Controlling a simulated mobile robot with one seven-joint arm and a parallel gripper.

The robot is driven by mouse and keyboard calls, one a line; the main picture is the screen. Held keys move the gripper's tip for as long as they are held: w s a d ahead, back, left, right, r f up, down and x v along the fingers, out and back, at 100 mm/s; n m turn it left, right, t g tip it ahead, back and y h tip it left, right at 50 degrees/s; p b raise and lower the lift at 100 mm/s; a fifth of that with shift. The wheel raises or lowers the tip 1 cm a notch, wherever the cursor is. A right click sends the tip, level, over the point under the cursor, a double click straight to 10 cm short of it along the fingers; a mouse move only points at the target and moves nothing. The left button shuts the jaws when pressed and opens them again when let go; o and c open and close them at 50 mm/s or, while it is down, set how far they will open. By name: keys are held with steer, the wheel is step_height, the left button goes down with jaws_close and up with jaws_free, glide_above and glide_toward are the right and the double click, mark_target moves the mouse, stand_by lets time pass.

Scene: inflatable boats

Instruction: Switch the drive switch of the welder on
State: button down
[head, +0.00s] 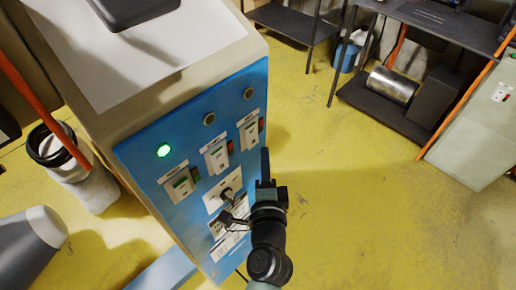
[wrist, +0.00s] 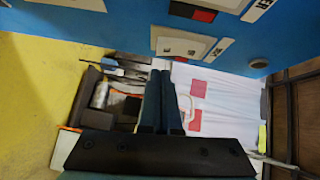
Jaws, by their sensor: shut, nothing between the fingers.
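The welder (head: 150,60) is a cream cabinet with a sloped blue front panel (head: 135,150). The panel has three labelled switches: left (head: 181,186), middle (head: 217,157) and right (head: 249,133). Their labels are too small to read, so I cannot tell which is the drive switch. A lamp (head: 164,150) above the left switch glows green; the other two lamps, middle (head: 209,119) and right (head: 248,93), are grey. My gripper (head: 265,160) is shut and empty, near the panel's right edge. In the wrist view its fingers (wrist: 160,100) are together, below the blue panel (wrist: 120,25).
A black knob (head: 227,195) and a lower plate sit on the panel beside my arm. Yellow floor (head: 350,200) is clear to the right. Dark shelves (head: 400,105) and a pale green cabinet (head: 480,140) stand at the right. A white bucket (head: 90,185) stands left of the welder.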

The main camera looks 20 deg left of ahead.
mark_target(255, 143)
steer(key=shift+w+a+f+p, duration=0.1)
steer(key=shift+w+a+p, duration=0.1)
steer(key=shift+a, duration=0.35)
steer(key=shift+w+a+f+p, duration=0.1)
steer(key=shift+w+a, duration=0.1)
steer(key=shift+a, duration=0.35)
steer(key=shift+w+a+m+t+b, duration=0.1)
steer(key=shift+a+m+t+b, duration=0.2)
steer(key=shift+b, duration=0.85)
steer(key=shift+f, duration=0.1)
